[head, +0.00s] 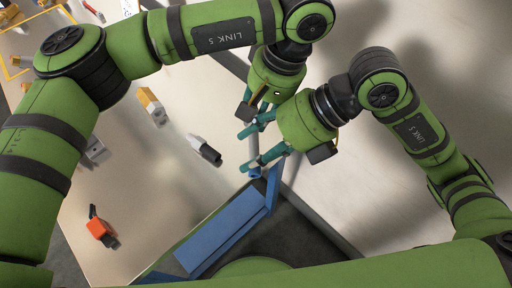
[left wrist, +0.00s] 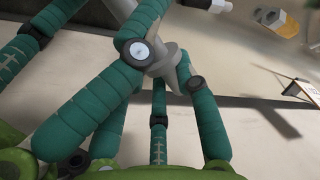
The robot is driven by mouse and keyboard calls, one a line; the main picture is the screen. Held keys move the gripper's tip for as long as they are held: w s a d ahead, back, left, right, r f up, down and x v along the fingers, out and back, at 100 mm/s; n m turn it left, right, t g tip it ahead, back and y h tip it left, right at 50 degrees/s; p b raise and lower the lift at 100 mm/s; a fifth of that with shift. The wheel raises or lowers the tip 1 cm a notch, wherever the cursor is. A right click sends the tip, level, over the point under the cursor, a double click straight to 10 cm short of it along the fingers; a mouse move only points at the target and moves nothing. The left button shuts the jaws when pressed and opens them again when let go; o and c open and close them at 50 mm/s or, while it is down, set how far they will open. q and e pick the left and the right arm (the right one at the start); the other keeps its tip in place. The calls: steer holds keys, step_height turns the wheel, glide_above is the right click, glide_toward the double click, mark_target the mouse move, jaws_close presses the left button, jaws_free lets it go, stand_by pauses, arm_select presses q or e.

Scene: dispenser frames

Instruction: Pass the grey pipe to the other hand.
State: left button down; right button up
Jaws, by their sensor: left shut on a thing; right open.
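My left gripper (head: 252,123) is above the table, its teal fingers pointing down and left. In the left wrist view its fingers (left wrist: 163,58) are closed around a grey pipe (left wrist: 170,68), whose grey body shows between and above the fingertips. Further teal finger parts at the left edge of the wrist view may belong to the right gripper.
A blue-walled container (head: 225,230) lies below the right gripper. On the pale table (head: 165,205) are a white-and-black piece (head: 205,149), a yellow-and-white piece (head: 151,105) and an orange-red piece (head: 100,229). The table between these pieces is clear.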

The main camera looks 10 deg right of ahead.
steer(key=shift+a+f, duration=0.2)
steer(key=shift+f, duration=0.2)
jaws_close()
arm_select(q)
steer(key=c, duration=0.9)
jaws_free()
